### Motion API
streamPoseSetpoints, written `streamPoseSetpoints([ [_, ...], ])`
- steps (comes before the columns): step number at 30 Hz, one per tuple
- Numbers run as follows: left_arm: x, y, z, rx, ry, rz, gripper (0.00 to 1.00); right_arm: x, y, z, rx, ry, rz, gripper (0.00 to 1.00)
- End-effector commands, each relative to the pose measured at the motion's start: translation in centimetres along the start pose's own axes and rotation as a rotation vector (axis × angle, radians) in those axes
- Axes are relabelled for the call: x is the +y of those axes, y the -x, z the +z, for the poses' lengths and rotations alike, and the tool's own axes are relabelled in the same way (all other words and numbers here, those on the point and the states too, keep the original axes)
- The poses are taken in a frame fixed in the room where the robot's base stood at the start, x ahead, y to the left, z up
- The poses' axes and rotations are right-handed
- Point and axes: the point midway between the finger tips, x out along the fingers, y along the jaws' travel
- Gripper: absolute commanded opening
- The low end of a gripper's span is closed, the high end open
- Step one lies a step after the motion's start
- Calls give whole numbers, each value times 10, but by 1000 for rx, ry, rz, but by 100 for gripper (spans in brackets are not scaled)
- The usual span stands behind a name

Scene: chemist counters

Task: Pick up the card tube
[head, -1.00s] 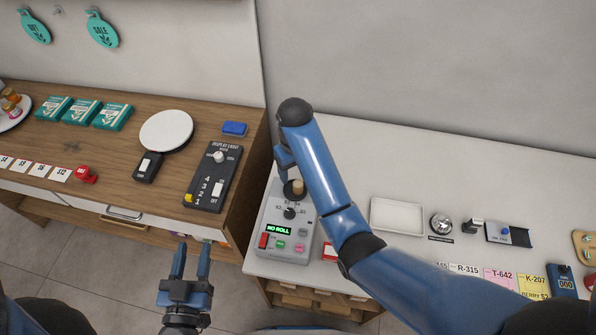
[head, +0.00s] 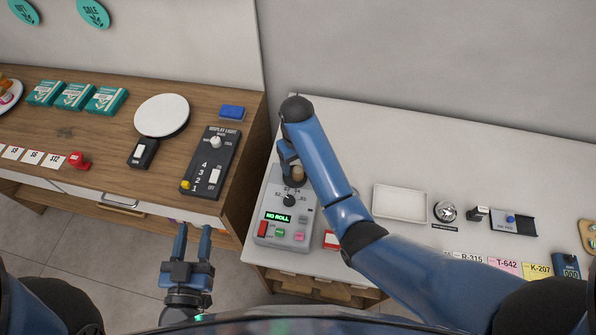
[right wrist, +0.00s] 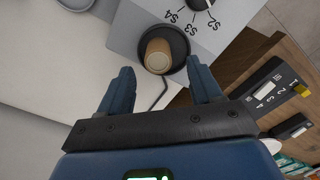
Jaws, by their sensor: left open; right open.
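The card tube (right wrist: 158,55) is a short tan cylinder standing in a round black recess on the grey control box (head: 285,217). In the head view the tube (head: 298,174) shows just below my right gripper (head: 287,160). In the right wrist view my right gripper (right wrist: 160,82) is open, with its two blue fingers apart and pointing toward the tube. The tube lies beyond the fingertips, roughly between their lines, with no visible contact. My left gripper (head: 195,230) is open and empty in front of the wooden counter.
The box's display reads "NO ROLL", and a dial (head: 289,200) sits beside the tube. A white tray (head: 400,203) and a bell (head: 445,211) stand to the right. A dark switch panel (head: 210,163) lies on the wooden counter (head: 110,165) to the left.

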Motion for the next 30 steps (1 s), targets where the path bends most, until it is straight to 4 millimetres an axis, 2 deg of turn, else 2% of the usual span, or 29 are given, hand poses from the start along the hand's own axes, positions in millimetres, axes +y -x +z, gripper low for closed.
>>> streamPoseSetpoints([
  [3,0,0,-13,0,0,0,43,3,-13,5,-6,-1,0,64],
  [9,0,0,-16,0,0,0,43,3,-34,4,-1,0,0,64],
  [18,0,0,-15,0,0,0,43,2,-38,4,0,0,0,64],
  [30,0,0,-15,0,0,0,43,2,-38,4,0,0,0,6],
])
